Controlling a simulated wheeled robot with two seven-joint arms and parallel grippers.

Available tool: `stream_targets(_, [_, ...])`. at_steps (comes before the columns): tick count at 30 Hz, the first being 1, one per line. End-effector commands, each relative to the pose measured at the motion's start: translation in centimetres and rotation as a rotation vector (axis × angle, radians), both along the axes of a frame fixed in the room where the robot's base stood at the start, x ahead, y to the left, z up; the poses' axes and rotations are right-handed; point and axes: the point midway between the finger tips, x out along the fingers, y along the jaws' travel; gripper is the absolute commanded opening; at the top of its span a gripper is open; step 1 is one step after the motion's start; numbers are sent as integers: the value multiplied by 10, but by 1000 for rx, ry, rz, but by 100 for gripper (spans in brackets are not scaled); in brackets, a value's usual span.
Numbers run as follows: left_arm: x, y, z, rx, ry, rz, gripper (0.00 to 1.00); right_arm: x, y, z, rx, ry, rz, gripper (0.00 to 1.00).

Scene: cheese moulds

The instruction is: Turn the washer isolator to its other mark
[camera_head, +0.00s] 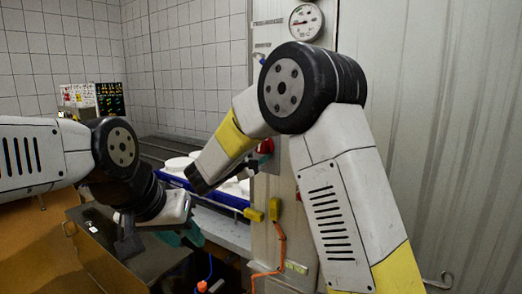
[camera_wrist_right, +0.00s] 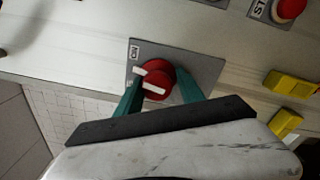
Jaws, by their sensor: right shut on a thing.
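The washer isolator (camera_wrist_right: 159,74) is a round red knob with a white bar across it, on a grey plate (camera_wrist_right: 205,66) in the right wrist view. A label reading ON is on the plate at its upper left. My right gripper (camera_wrist_right: 160,86) has its teal fingers on both sides of the knob and is shut on it. In the head view the red isolator (camera_head: 266,146) shows on the machine's side, partly hidden by my right gripper (camera_head: 262,159). My left gripper (camera_head: 180,238) hangs low at the left over a dark surface, its opening unclear.
A red button (camera_wrist_right: 290,8) and yellow blocks (camera_wrist_right: 292,84) sit near the isolator. A round gauge (camera_head: 305,22) is above. A blue crate (camera_head: 222,196) with white moulds stands behind my right forearm. An orange cable (camera_head: 282,250) hangs below the panel.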

Motion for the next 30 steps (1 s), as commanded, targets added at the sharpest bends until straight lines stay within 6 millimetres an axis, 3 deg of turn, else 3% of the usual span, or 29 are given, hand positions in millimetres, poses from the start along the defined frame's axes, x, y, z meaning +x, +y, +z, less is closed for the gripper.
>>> stream_targets(1, [0, 0, 0, 0, 0, 0, 36, 1, 6, 8, 38, -41, 16, 5])
stream_targets(15, [0, 0, 0, 0, 0, 0, 36, 0, 5, 10, 364, -263, 11, 5])
stream_targets(30, [0, 0, 0, 0, 0, 0, 36, 0, 3, 11, 504, -362, 6, 5])
